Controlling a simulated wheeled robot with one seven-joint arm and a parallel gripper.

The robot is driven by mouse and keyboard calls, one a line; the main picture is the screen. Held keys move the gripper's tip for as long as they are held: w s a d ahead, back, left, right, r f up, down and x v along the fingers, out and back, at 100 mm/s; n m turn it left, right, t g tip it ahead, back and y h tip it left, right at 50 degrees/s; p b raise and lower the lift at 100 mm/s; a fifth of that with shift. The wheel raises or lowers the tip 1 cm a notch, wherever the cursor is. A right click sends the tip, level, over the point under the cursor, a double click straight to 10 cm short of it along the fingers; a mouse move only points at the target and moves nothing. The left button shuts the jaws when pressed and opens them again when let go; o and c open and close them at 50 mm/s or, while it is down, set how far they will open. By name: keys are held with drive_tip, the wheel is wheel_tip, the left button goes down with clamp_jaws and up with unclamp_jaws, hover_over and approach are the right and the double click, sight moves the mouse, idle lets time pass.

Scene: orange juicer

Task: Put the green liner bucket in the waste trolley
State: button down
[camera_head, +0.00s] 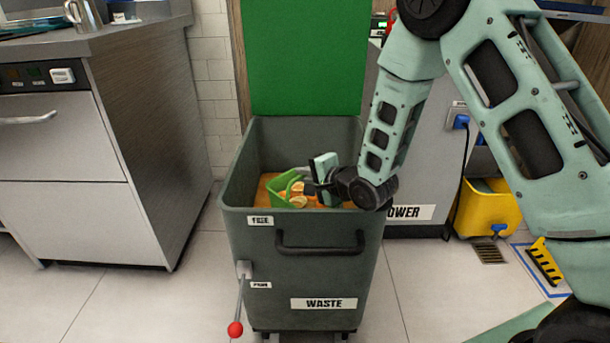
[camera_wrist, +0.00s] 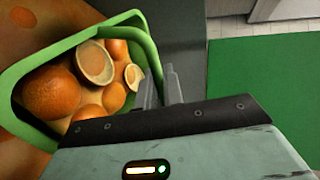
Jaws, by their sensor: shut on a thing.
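The waste trolley (camera_head: 240,170) is a dark grey-green bin labelled WASTE, with its green lid (camera_head: 305,60) standing open at the back. The green liner bucket (camera_head: 283,186) is inside the trolley's opening, above or on an orange surface; I cannot tell whether it touches. In the wrist view the bucket (camera_wrist: 148,42) is tilted and holds several oranges and orange halves (camera_wrist: 95,62). My gripper (camera_head: 305,174) reaches over the trolley's right rim. Its fingers are shut on the bucket's rim, as the wrist view (camera_wrist: 160,88) shows. Part of the bucket is hidden behind the trolley's front wall.
A red-knobbed lever (camera_head: 236,328) and a handle (camera_head: 320,243) stick out from the trolley's front. A steel counter unit (camera_head: 130,140) stands left. A yellow bucket (camera_head: 488,210) stands right, with a yellow piece (camera_head: 543,262) on the floor. The floor between unit and trolley is clear.

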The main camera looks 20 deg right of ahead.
drive_tip(key=shift+s+f, duration=0.1)
drive_tip(key=shift+f, duration=0.45)
drive_tip(key=c, duration=1.5)
unclamp_jaws()
drive_tip(key=shift+s+a+f+b, duration=0.1)
drive_tip(key=shift+s+f+b, duration=0.05)
drive_tip(key=shift+b, duration=0.15)
drive_tip(key=shift+r+p, duration=0.55)
drive_tip(key=shift+r, duration=0.15)
drive_tip(key=p+v, duration=0.2)
drive_tip(key=v, duration=0.5)
drive_tip(key=shift+r, duration=0.2)
drive_tip(key=shift+r, duration=0.1)
